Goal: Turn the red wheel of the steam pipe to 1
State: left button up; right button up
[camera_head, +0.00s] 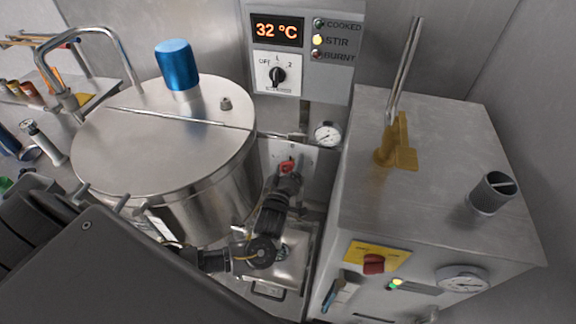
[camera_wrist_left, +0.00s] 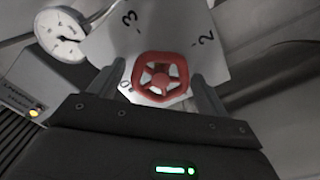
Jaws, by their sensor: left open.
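The red wheel (camera_head: 286,166) of the steam pipe sits low between the steel kettle and the steel cabinet, partly hidden by my left gripper (camera_head: 288,180). In the left wrist view, the red wheel (camera_wrist_left: 160,78) is ring-shaped with spokes. It stands in front of a pale plate (camera_wrist_left: 165,28) marked 0, 2 and 3; I cannot see a 1. My left gripper (camera_wrist_left: 155,90) is open, with one finger on each side of the wheel. Whether the fingers touch the rim is unclear. My right gripper is not in view.
The kettle (camera_head: 150,150) with a blue cap (camera_head: 177,62) stands left of my left arm. The cabinet (camera_head: 435,180) closes off the right side. A pressure gauge (camera_head: 327,134) is near the wheel. The control box (camera_head: 300,45) above reads 32 °C, with the STIR lamp lit.

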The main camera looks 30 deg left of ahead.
pick_arm(q)
jog(key=c, duration=1)
jog(key=shift+f+n+b, duration=0.3)
jog(key=shift+n+b, duration=0.5)
jog(key=shift+b, duration=0.45)
jog(key=n+b, duration=0.9)
jog(key=b, duration=0.1)
jog(key=shift+a+f+n, duration=0.1)
jog(key=shift+f+n, duration=0.2)
jog(key=shift+n, duration=0.1)
jog(key=n+b, duration=0.3)
jog(key=n, duration=0.1)
jog(key=shift+n+b, duration=0.4)
jog(key=shift+b, duration=0.15)
jog(key=shift+r+n+b, duration=0.1)
jog(key=shift+n+b, duration=0.45)
jog(key=shift+n, duration=0.05)
